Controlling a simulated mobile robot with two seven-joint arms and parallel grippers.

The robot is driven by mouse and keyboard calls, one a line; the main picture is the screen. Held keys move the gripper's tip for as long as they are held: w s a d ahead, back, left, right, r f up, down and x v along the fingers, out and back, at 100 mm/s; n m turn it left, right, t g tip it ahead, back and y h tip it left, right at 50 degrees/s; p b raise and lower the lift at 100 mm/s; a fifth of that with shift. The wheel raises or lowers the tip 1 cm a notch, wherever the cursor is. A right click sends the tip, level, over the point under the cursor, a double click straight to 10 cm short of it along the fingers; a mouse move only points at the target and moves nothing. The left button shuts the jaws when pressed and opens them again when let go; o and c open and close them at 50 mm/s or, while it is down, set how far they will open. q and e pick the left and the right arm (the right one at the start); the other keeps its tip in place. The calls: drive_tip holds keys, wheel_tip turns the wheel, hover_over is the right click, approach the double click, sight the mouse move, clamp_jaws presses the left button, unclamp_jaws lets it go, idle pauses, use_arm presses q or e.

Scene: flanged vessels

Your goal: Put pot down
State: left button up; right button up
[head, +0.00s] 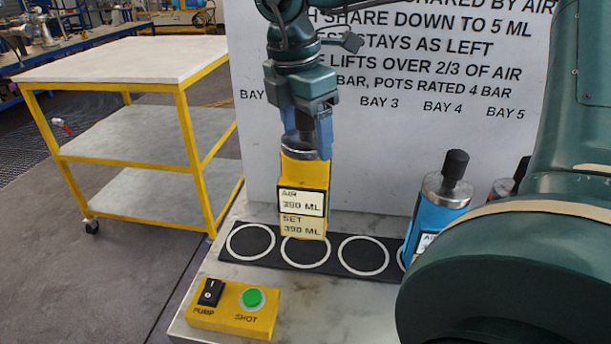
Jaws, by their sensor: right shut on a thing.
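My right gripper (306,134) comes down from the top and is shut on the top part of the yellow pot (290,178). The pot is upright, with a silver collar and labels reading AIR 390 ML and SET 390 ML. Its bottom overlaps the far part of the second white ring from the left on the black bay strip (276,243). It looks slightly above the strip, but I cannot tell the gap for sure. The ring's near part shows bare. My left gripper is not in view.
A blue pot (430,213) with a black top stands at the strip's right, with a red one (501,189) partly hidden behind it. A yellow box (233,308) with switch and green button sits in front. A lettered white board (380,150) stands behind. The first and third rings are empty.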

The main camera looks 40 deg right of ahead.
sight(305, 165)
drive_tip(key=shift+f+p, duration=0.3)
drive_tip(key=shift+f, duration=2.7)
drive_tip(key=shift+f+b, duration=0.2)
drive_tip(key=shift+b, duration=0.15)
drive_tip(key=o, duration=2)
drive_tip(key=shift+o, duration=0.2)
drive_tip(key=r, duration=0.4)
drive_tip(key=a+r, duration=0.1)
drive_tip(key=r, duration=0.7)
drive_tip(key=shift+w+a+r, duration=0.1)
drive_tip(key=shift+a+r, duration=0.05)
drive_tip(key=shift+a, duration=0.25)
